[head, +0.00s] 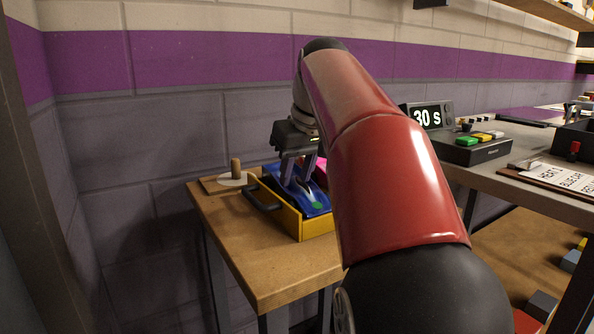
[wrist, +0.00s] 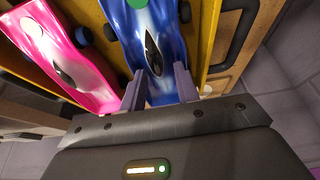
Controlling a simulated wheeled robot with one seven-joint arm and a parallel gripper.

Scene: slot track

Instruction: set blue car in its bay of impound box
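The blue car (head: 316,201), with a green round mark on one end, is at the yellow impound box (head: 318,228), lengthwise beside the pink car (head: 321,172). My gripper (head: 297,174) reaches down over the blue car with one finger on each side of its narrow middle. In the wrist view, the fingers (wrist: 160,78) lie close against the sides of the blue car (wrist: 153,45), and the pink car (wrist: 66,60) is to the left. The blue car's underside is hidden, so I cannot tell whether it rests on the box floor.
The box stands on a small wooden table (head: 230,245), with its black handle (head: 262,198) on the left side. A board with a wooden peg (head: 236,170) is behind it. At right, a bench bears a timer (head: 428,117) reading 30 s and a button box (head: 475,148).

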